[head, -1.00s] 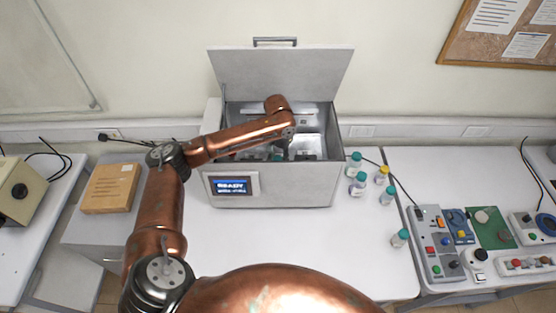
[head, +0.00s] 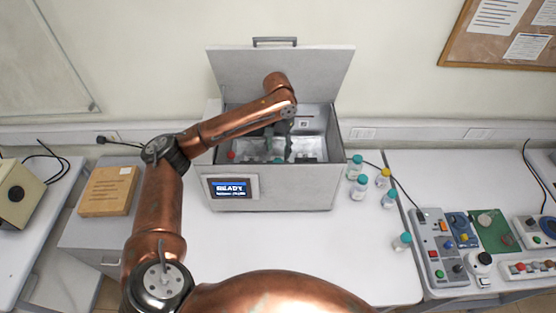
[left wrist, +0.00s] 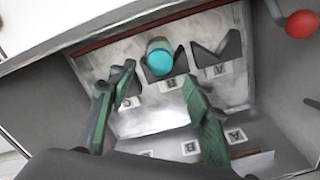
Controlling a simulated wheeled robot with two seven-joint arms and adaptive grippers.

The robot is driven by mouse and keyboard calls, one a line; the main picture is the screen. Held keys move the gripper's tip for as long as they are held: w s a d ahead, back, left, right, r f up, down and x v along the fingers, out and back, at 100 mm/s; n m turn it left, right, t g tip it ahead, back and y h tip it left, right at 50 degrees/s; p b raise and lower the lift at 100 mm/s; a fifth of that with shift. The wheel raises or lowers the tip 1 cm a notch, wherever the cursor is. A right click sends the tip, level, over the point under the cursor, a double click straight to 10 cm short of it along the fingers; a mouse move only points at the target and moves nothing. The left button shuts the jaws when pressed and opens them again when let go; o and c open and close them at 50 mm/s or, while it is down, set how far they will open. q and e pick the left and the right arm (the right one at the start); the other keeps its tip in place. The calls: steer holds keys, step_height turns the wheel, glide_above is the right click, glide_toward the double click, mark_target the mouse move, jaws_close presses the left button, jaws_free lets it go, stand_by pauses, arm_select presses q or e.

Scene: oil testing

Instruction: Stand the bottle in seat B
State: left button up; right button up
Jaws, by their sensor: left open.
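In the left wrist view a bottle with a teal cap (left wrist: 160,57) stands at the middle notched seat, whose label reads B (left wrist: 170,85). Its body is mostly hidden below the cap. The seats labelled C (left wrist: 130,102) and A (left wrist: 218,70) lie on either side and look empty. My left gripper (left wrist: 160,74) is open, its green fingers apart on the near side of the cap, not closed on it. In the head view the left gripper (head: 287,146) hangs inside the open grey box (head: 300,185). My right gripper is not in view.
The box lid (head: 280,75) stands open behind. A red knob (left wrist: 301,24) is at the box's side. Several capped bottles (head: 359,187) stand on the bench right of the box. A front screen (head: 231,188) is lit. The bench before the box is clear.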

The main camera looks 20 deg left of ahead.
arm_select(q)
steer(key=shift+r, duration=2.05)
